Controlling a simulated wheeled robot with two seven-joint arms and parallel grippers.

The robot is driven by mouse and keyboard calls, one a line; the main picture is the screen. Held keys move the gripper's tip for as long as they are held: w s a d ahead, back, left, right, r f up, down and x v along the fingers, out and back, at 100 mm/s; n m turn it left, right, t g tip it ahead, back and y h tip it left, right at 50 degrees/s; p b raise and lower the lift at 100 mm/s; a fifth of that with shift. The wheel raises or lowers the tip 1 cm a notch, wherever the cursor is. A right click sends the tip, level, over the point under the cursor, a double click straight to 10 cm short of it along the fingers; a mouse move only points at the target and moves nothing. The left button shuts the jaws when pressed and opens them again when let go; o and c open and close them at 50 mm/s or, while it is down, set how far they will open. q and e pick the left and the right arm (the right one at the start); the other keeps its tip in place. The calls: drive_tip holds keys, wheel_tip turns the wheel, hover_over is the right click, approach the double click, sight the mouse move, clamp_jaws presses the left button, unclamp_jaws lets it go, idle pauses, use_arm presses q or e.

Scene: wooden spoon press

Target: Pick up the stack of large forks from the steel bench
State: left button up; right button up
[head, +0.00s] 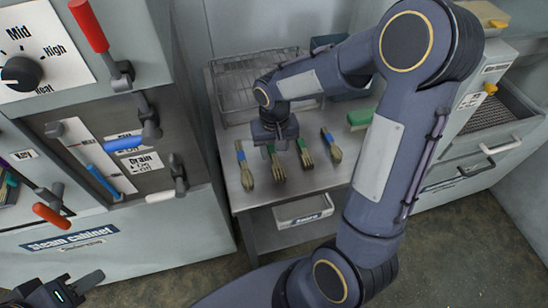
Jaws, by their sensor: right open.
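Several bundles of wooden cutlery lie in a row on the steel bench (290,185). A bundle with a blue band (244,165) is at the left, then one with a green band (277,166), one partly behind my gripper (305,154), and one at the right (331,146). I cannot tell for sure which is the stack of large forks. My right gripper (281,150) points down over the middle bundles, open, with nothing seen held. My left gripper (72,290) is at the bottom left, away from the bench and partly cut off; its jaw opening is unclear.
A wire rack (245,85) stands at the back of the bench. A green block (360,118) lies on the right, close beside my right arm. The steam cabinet (120,240) with levers stands left.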

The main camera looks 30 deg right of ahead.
sight(274, 157)
wheel_tip(274, 157, down, 2)
drive_tip(key=shift+f, duration=0.25)
clamp_jaws()
drive_tip(key=shift+r, duration=0.1)
